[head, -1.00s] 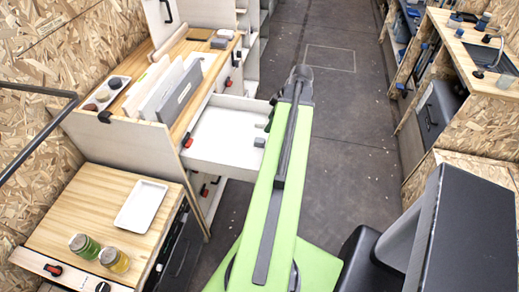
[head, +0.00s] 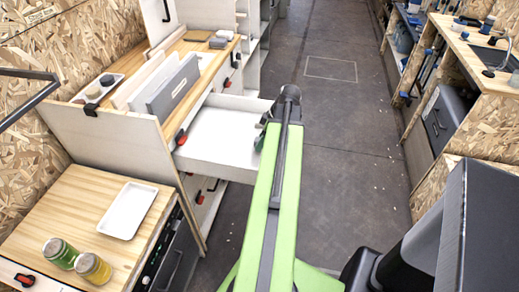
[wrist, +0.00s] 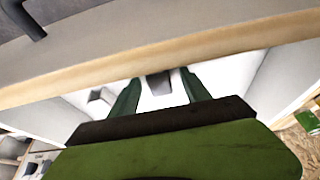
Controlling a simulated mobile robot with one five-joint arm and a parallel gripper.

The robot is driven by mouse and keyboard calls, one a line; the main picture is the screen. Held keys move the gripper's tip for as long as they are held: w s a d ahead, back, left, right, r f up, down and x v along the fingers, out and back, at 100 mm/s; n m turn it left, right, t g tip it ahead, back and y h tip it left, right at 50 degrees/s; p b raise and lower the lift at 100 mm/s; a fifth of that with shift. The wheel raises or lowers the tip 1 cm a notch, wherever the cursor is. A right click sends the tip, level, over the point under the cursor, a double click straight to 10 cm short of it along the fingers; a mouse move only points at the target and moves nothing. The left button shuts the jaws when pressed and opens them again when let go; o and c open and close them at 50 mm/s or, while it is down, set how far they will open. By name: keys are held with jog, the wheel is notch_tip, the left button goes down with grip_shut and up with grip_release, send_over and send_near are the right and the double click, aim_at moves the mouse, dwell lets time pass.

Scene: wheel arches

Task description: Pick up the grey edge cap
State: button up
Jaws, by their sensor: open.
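In the wrist view, a small dark grey block (wrist: 158,83), which looks like the grey edge cap, lies in the open white drawer (head: 215,133). A lighter grey piece (wrist: 97,97) lies left of it in the drawer. My gripper (wrist: 160,78) is open, with its two dark green fingers on either side of the dark grey block as seen from the wrist. I cannot tell how far the block is below the fingertips. In the head view my arm covers the drawer's right end, and the block does not show there.
A wooden-edged worktop crosses the top of the wrist view, close to my gripper. The cabinet top (head: 203,68) holds upright grey panels (head: 172,88). The floor aisle (head: 335,120) is clear.

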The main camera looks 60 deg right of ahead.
jog(key=shift+r, duration=0.1)
grip_shut()
jog(key=shift+r, duration=0.1)
notch_tip(320, 180, up, 10)
jog(key=p, duration=1)
